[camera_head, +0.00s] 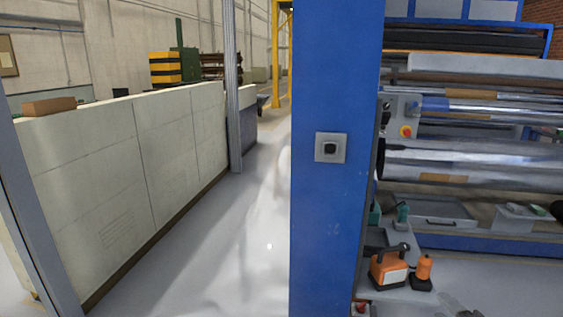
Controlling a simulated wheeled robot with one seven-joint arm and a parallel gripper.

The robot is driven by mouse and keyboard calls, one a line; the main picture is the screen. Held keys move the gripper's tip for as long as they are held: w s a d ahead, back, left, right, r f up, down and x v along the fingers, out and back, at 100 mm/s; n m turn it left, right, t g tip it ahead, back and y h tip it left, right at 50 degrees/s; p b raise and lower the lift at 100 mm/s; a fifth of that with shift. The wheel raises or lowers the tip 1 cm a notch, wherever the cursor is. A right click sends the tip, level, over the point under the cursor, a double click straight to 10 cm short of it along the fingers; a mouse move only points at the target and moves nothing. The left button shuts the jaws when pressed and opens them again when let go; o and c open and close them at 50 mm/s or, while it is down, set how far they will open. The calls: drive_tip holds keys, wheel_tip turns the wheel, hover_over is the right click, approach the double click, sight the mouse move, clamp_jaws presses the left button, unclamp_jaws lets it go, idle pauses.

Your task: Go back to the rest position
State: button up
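My gripper and arm do not show in the head view, so the gripper's state and place are hidden. A tall blue column (335,230) stands upright close in front, right of the middle. A grey square plate with a dark button or socket (331,147) is fixed to its face. Right of the column is a roller machine with a shiny film-wrapped roller (470,164) lying level, and further rollers above it.
A long pale cabinet wall (120,165) runs along the left. A clear grey floor aisle (225,240) lies between it and the column. An orange device (388,271) sits low right of the column. A grey post (40,220) stands at the left edge.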

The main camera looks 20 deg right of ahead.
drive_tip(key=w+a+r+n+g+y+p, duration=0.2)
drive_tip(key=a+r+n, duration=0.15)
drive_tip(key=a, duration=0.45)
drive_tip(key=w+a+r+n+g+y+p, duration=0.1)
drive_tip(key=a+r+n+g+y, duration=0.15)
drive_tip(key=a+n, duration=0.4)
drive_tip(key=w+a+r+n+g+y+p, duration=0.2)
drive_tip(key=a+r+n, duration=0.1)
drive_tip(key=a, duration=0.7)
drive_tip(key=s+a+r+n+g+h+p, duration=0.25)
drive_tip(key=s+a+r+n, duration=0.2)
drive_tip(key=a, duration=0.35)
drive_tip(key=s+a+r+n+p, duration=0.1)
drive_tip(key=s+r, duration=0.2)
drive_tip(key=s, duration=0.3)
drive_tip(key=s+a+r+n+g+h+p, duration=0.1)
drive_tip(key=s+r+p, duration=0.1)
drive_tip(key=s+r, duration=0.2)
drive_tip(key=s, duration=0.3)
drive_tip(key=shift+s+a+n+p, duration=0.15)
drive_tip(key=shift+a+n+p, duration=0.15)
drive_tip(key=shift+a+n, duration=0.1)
